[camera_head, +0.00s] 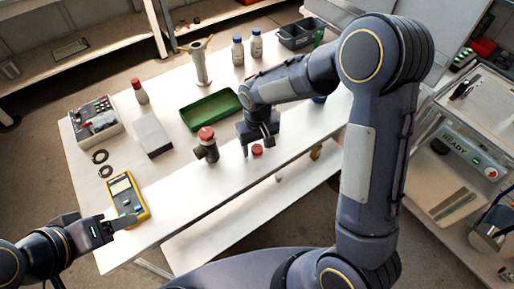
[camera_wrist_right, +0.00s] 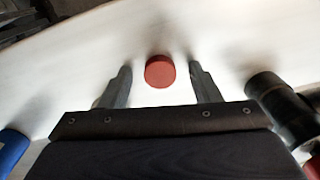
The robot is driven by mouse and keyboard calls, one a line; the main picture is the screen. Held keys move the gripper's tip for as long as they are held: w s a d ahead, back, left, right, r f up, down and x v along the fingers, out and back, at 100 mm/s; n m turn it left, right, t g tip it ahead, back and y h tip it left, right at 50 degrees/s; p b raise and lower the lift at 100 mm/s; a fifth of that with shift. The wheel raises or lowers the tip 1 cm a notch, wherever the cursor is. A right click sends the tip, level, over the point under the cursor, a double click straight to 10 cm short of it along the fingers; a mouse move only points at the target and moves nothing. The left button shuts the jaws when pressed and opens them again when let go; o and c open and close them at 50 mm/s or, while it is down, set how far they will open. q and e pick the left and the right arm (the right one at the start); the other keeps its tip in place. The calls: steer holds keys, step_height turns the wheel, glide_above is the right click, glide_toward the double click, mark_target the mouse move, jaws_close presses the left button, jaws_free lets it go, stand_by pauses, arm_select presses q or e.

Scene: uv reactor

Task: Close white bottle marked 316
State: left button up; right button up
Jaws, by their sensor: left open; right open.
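A small red cap (camera_head: 257,151) lies on the white table near its front edge. My right gripper (camera_head: 257,148) is open and points down just above it. In the right wrist view the cap (camera_wrist_right: 160,71) sits between the two spread fingers, apart from both. Two white bottles with blue caps, one (camera_head: 238,52) left of the other (camera_head: 257,46), stand at the back of the table. A pale bottle with a red cap (camera_head: 140,94) stands further left. No 316 mark is legible on any bottle. My left gripper (camera_head: 122,221) is open beside the yellow multimeter (camera_head: 130,195).
A dark red-topped object (camera_head: 208,150) stands left of the right gripper; the wrist view shows a dark object (camera_wrist_right: 283,108) close by. A green tray (camera_head: 210,109), white box (camera_head: 152,136) and tall pale stand (camera_head: 200,66) occupy the table. A blue object (camera_head: 319,99) is partly hidden by my arm.

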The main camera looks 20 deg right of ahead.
mark_target(257, 149)
steer(key=c, duration=1.1)
steer(key=shift+o, duration=0.2)
step_height(257, 149, up, 10)
